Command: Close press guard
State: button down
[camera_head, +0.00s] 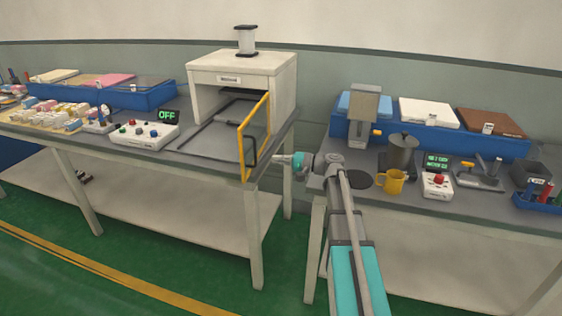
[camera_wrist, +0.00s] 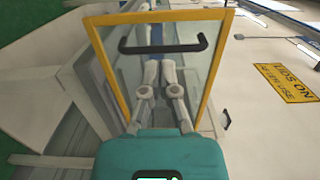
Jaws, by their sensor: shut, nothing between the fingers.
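The press guard (camera_head: 255,135) is a clear panel in a yellow frame on the front of the white press (camera_head: 243,80). It stands swung outward, open, with the press interior exposed. Its black handle (camera_head: 251,152) faces my gripper (camera_head: 275,159), which is shut and empty just to the right of it. In the wrist view, the guard (camera_wrist: 228,60) fills the middle and its black handle (camera_wrist: 163,48) crosses above my gripper's fingertips (camera_wrist: 160,66). I cannot tell whether the fingertips touch the panel or handle.
The press stands on the left table, with a control box (camera_head: 143,134) and an OFF display (camera_head: 168,115) beside it. The right table holds a yellow mug (camera_head: 392,182), a dark pot (camera_head: 403,153) and a blue rack (camera_head: 480,140).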

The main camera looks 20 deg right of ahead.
aim_at(243, 155)
jog(key=x, duration=0.9)
jog(key=shift+w+a, duration=0.3)
jog(key=shift+a, duration=0.1)
